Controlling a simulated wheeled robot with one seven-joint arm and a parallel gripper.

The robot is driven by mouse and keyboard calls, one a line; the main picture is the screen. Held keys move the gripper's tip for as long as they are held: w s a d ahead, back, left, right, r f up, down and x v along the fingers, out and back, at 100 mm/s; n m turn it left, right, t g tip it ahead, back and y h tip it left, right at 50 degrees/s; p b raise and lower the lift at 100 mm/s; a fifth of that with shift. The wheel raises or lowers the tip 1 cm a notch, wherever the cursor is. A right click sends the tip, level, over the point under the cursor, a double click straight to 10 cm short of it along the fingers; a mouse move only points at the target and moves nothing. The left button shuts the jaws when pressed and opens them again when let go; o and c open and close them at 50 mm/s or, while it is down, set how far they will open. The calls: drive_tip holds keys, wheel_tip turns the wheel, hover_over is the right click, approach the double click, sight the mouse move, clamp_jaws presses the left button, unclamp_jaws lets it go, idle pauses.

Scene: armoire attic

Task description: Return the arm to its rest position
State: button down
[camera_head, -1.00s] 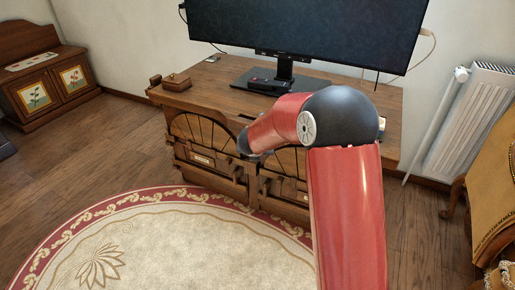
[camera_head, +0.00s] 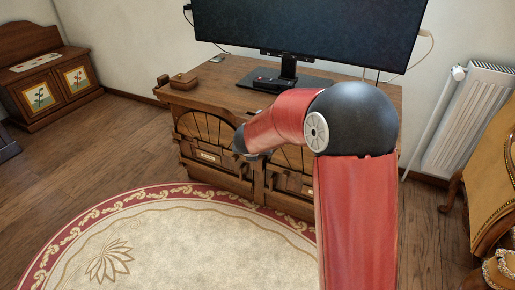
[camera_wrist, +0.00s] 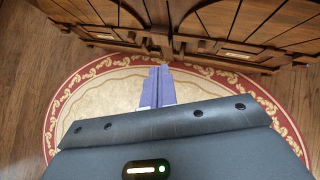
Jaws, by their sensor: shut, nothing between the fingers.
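My red arm fills the right-middle of the head view, with its dark elbow in front of the wooden TV cabinet (camera_head: 215,150). The arm bends left and ends near the cabinet's front. The fingers are hidden in the head view. In the wrist view my gripper (camera_wrist: 158,75) shows as two purple-grey fingers pressed together with nothing between them. They point toward the cabinet front (camera_wrist: 230,45), over the oval rug (camera_wrist: 95,90). The fingers look apart from the cabinet.
A radiator (camera_head: 466,120) and an ornate chair (camera_head: 490,190) are at right. A painted chest (camera_head: 50,85) is at far left. The rug (camera_head: 180,250) is clear.

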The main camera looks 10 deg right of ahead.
drive_tip(key=s+a+r+n+t+y, duration=0.1)
drive_tip(key=s+a+r+n+y, duration=0.15)
drive_tip(key=s+r+n, duration=0.6)
drive_tip(key=s+a+r+n+t+y, duration=0.1)
drive_tip(key=s+r+n+y, duration=0.2)
drive_tip(key=s+r+n, duration=0.55)
drive_tip(key=s+d+f+n+g+h, duration=0.2)
drive_tip(key=s+d+n, duration=0.4)
drive_tip(key=s+n, duration=0.4)
drive_tip(key=s+d+f+n+g+h, duration=0.2)
drive_tip(key=s+d+n, duration=0.4)
drive_tip(key=s+n, duration=0.4)
drive_tip(key=shift+f+n+g+p, duration=0.3)
drive_tip(key=shift+n+g, duration=0.2)
drive_tip(key=shift+g, duration=0.1)
drive_tip(key=shift+s+r, duration=0.1)
drive_tip(key=shift+r, duration=0.1)
